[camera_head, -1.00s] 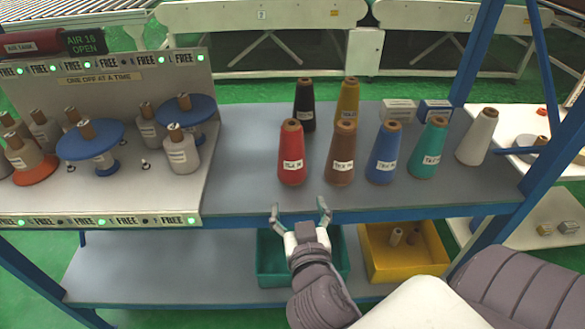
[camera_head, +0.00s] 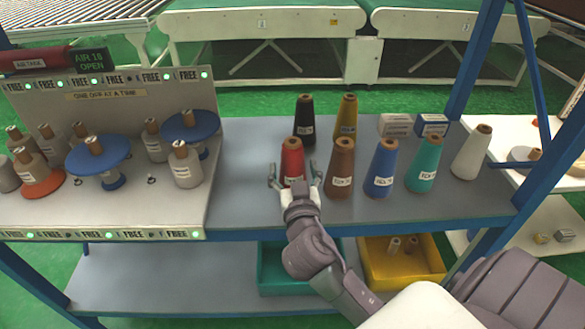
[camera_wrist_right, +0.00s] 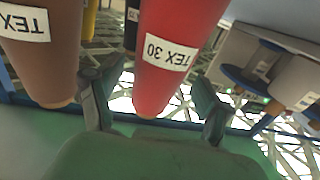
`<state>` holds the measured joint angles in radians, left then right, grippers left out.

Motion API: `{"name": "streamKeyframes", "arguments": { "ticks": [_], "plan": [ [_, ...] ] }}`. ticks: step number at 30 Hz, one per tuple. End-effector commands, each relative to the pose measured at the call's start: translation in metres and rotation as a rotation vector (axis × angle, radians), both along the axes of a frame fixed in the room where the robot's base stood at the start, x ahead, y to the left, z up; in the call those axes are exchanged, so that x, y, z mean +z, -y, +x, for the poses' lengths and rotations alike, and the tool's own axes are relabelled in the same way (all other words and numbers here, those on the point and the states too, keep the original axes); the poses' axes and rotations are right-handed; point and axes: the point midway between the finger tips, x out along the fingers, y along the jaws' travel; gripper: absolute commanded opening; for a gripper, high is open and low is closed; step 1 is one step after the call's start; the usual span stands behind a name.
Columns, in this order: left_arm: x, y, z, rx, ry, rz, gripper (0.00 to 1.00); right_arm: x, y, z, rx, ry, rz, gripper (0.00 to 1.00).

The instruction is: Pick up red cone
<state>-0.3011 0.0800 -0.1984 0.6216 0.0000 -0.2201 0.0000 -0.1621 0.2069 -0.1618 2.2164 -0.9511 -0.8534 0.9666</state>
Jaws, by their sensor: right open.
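The red cone (camera_head: 292,158) stands upright on the grey shelf in the head view, with a white label on its front. My right gripper (camera_head: 294,176) is open at the red cone, one finger on each side of its lower part in the picture. The right wrist view shows the red cone (camera_wrist_right: 178,60) upside down, with a "TEX 30" label, between the two spread fingers. I cannot tell whether either finger touches it. My left gripper is not in view.
A brown cone (camera_head: 341,165) stands close to the right of the red cone. A black cone (camera_head: 304,120) is behind. Blue (camera_head: 382,168), teal (camera_head: 427,155) and white cones (camera_head: 471,155) stand farther right. A grey panel with spools (camera_head: 165,205) is at the left.

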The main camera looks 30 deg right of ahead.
Motion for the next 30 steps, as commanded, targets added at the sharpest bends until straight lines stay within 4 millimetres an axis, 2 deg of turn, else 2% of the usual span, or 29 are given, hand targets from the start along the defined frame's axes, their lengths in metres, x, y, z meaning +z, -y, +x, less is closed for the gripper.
{"name": "streamKeyframes", "arguments": {
  "ticks": [1, 6, 13, 14, 27, 30],
  "plan": [
    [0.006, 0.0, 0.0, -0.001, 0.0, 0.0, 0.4, 0.004, 0.005, 0.007, 0.0, 0.001, -0.005, 0.79],
    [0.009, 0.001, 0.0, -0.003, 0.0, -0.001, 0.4, 0.001, 0.012, 0.021, 0.001, 0.0, -0.001, 0.79],
    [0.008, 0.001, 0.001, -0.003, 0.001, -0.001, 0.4, 0.0, 0.012, 0.022, 0.001, 0.0, 0.001, 0.79],
    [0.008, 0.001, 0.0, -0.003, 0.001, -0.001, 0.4, 0.0, 0.012, 0.022, 0.001, 0.0, 0.001, 0.76],
    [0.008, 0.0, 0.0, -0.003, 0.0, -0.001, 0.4, 0.0, 0.012, 0.022, 0.001, -0.001, 0.0, 0.03],
    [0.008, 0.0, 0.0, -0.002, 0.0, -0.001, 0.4, 0.001, 0.012, 0.022, 0.002, 0.002, 0.0, 0.03]
  ]
}}
